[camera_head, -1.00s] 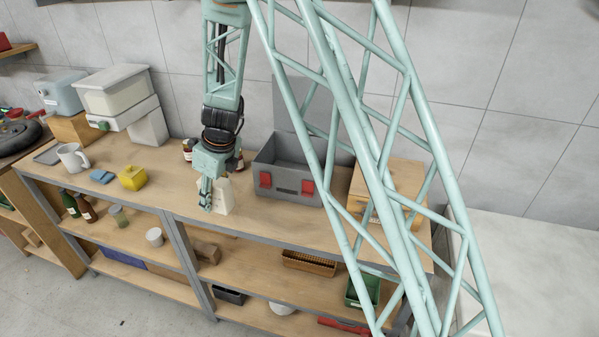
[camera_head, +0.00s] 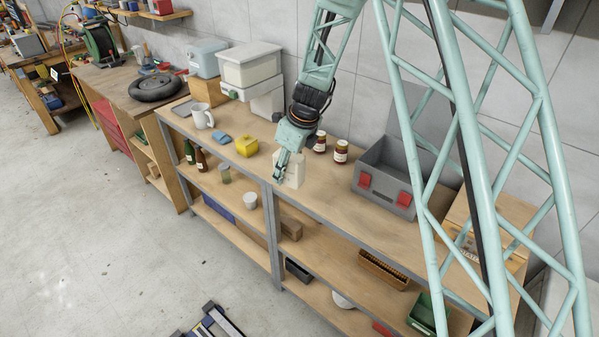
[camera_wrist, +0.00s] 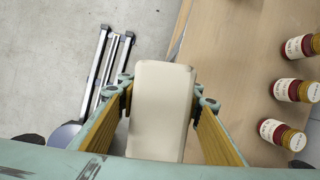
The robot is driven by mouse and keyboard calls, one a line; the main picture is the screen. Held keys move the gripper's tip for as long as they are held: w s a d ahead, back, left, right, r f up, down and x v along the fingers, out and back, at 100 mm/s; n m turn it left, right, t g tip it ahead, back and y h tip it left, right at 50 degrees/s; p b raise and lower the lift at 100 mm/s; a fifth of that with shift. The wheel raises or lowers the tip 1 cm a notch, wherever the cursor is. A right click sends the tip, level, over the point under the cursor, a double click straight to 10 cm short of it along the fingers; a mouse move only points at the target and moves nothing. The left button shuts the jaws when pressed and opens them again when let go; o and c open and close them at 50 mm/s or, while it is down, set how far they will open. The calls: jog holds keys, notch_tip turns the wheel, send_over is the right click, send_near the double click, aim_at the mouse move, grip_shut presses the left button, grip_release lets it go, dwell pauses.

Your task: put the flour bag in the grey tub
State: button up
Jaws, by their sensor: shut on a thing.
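The flour bag (camera_head: 293,170) is a cream-white upright block near the bench's front edge. My gripper (camera_head: 281,177) is shut on it; in the wrist view the bag (camera_wrist: 160,115) sits between the two fingers. That view shows the bench edge and floor behind the bag. I cannot tell how far its base is above the bench. The open grey tub (camera_head: 378,194), a box with red latches and a raised panel behind, stands on the bench to the right of the bag. My arm's lattice hides part of its right side. My gripper is apart from the tub.

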jog(key=s+a+r+n+p, duration=0.1)
jog(key=a+r+p, duration=0.3)
jog(key=a, duration=0.5)
jog(key=s+a+r+n+g+p, duration=0.1)
jog(key=a+r+n+p, duration=0.3)
jog(key=a, duration=0.4)
jog(key=shift+a+r+p, duration=0.15)
jog(key=shift+a+p, duration=0.25)
jog(key=shift+p, duration=0.25)
jog(key=shift+s, duration=0.1)
